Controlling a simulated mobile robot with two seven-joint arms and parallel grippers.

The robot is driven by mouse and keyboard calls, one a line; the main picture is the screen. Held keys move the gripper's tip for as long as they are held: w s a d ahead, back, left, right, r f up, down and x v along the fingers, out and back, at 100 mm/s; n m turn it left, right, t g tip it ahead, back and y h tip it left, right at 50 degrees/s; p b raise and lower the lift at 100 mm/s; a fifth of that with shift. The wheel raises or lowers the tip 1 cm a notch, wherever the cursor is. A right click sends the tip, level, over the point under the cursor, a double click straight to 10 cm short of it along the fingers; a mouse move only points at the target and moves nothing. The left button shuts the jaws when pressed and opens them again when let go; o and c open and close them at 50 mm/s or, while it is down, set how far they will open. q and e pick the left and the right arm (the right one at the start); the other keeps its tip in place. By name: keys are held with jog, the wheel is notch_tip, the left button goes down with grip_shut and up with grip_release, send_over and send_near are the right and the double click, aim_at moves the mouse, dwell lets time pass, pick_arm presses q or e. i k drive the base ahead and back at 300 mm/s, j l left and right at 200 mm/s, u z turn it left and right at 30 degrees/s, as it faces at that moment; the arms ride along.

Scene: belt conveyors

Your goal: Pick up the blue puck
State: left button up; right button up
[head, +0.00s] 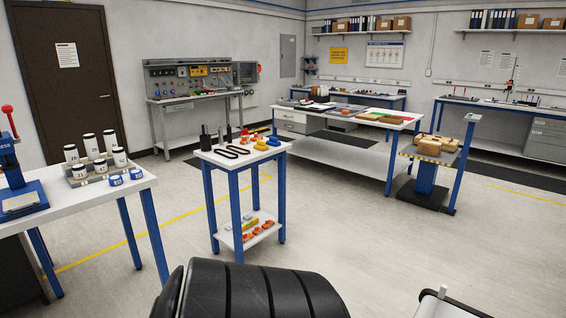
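Two small blue pucks with pale tops stand side by side at the front right of the white table on the left: one puck (116,179) and, to its right, another puck (136,173). I cannot tell which one the task means, and their markings are too small to read. Neither of my grippers shows in the head view, and nothing is seen touching the pucks.
A blue press (20,190) stands left on the same table (75,214). A small table (237,167) with parts stands at the centre. Open floor (180,240) lies between.

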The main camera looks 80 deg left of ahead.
aim_at(136, 175)
jog(key=u, duration=1.7)
